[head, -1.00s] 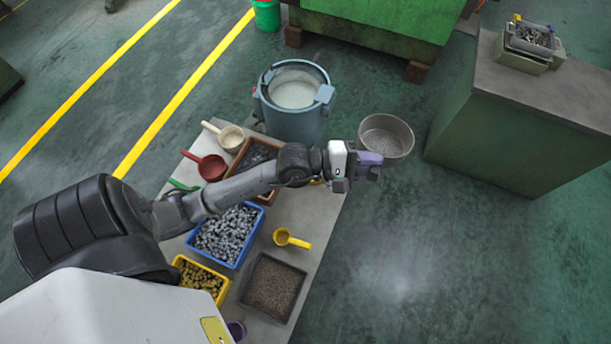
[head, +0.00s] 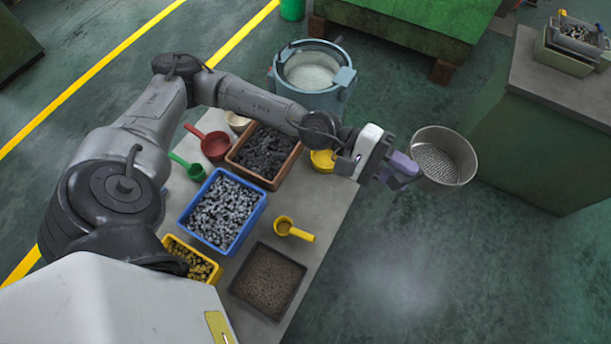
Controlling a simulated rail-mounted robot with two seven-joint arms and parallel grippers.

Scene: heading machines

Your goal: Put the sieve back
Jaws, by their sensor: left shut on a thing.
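The sieve (head: 444,156) is a round grey metal pan with a perforated bottom. In the head view it is right of the table, held up over the green floor. My left gripper (head: 409,170) is shut on the sieve at its left side, with purple fingers at the rim. The fingertips partly hide that spot. The sieve looks slightly tilted, its open top facing up. My right gripper is not in view.
A grey-blue drum (head: 312,78) with pale contents stands behind the table (head: 327,212). The table holds a blue bin (head: 222,212), a brown bin (head: 264,155), a dark bin (head: 267,281) and scoops. A green cabinet (head: 545,120) stands close right of the sieve. Floor in front is clear.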

